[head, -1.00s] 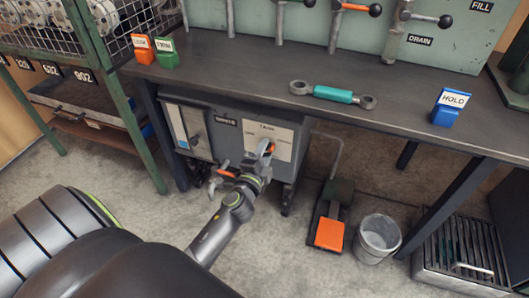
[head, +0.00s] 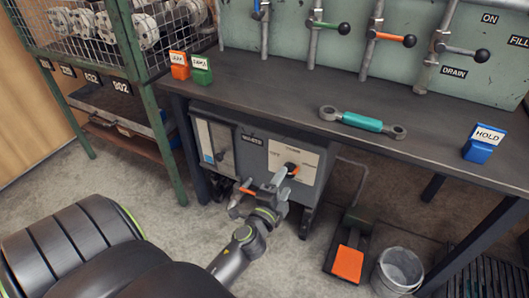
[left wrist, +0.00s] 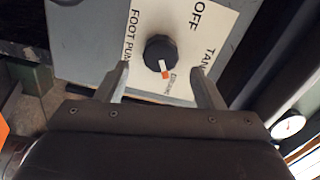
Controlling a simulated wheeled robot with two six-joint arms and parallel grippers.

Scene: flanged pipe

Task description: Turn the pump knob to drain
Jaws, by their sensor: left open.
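The pump knob (head: 291,168) is black and sits on a pale label plate (head: 306,158) on the grey cabinet under the bench. In the left wrist view the knob (left wrist: 158,50) has a white pointer with an orange tip, pointing down in the picture at a small label that seems to read DRAIN. Other plate words there are OFF, FOOT PUMP and a partly hidden TANK. My left gripper (head: 264,178) is open in front of the plate. In the wrist view its fingertips (left wrist: 161,70) flank the knob, with gaps on both sides. My right gripper is not in view.
The bench (head: 265,85) overhangs the cabinet. An orange foot pedal (head: 348,264) and a metal bucket (head: 399,270) stand on the floor to the right. A green rack (head: 165,130) stands left. A blue HOLD block (head: 480,148) sits on the bench.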

